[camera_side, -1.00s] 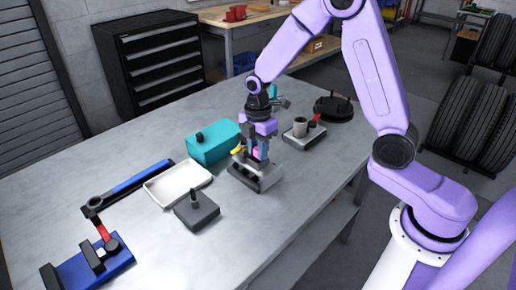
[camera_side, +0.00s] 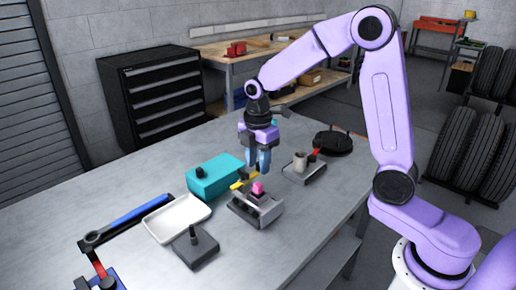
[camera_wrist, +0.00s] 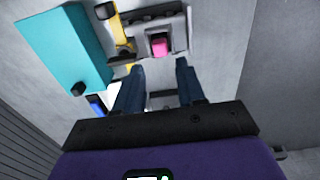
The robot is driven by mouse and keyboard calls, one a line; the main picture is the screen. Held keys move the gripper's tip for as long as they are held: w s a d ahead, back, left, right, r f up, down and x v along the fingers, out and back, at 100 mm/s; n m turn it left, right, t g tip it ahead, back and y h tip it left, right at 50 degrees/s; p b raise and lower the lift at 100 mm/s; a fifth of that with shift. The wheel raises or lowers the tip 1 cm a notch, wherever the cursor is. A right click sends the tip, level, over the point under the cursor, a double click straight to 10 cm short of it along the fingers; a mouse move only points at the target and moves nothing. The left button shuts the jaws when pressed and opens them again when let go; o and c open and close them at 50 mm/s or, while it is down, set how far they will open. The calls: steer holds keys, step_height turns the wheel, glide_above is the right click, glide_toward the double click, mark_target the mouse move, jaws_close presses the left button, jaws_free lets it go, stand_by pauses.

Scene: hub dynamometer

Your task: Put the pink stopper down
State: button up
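The pink stopper (camera_side: 257,188) stands on the grey fixture (camera_side: 268,212) in the middle of the bench, and it also shows in the wrist view (camera_wrist: 159,46). My gripper (camera_side: 259,173) is above and behind the stopper, apart from it. In the wrist view its two fingers (camera_wrist: 160,72) are spread with nothing between them, and the stopper lies beyond the fingertips. Whether the stopper is seated in a hole cannot be seen.
A yellow part (camera_side: 240,183) is at the fixture's back left. A teal box (camera_side: 214,180), a white tray (camera_side: 178,219) and a grey block with a post (camera_side: 195,247) stand to the left. A small fixture with a grey cup (camera_side: 300,162) and a black disc (camera_side: 333,141) are at right.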

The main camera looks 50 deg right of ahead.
mark_target(258, 184)
step_height(258, 184, up, 4)
steer(key=s+a+m, duration=0.3)
steer(key=s+a, duration=0.1)
steer(key=s, duration=0.9)
steer(key=s+d+f+m, duration=0.1)
steer(key=s+d, duration=0.1)
steer(key=s, duration=0.6)
steer(key=s+d+m, duration=0.1)
steer(key=s, duration=0.6)
steer(key=shift+s+d+f, duration=0.35)
steer(key=shift+f, duration=0.05)
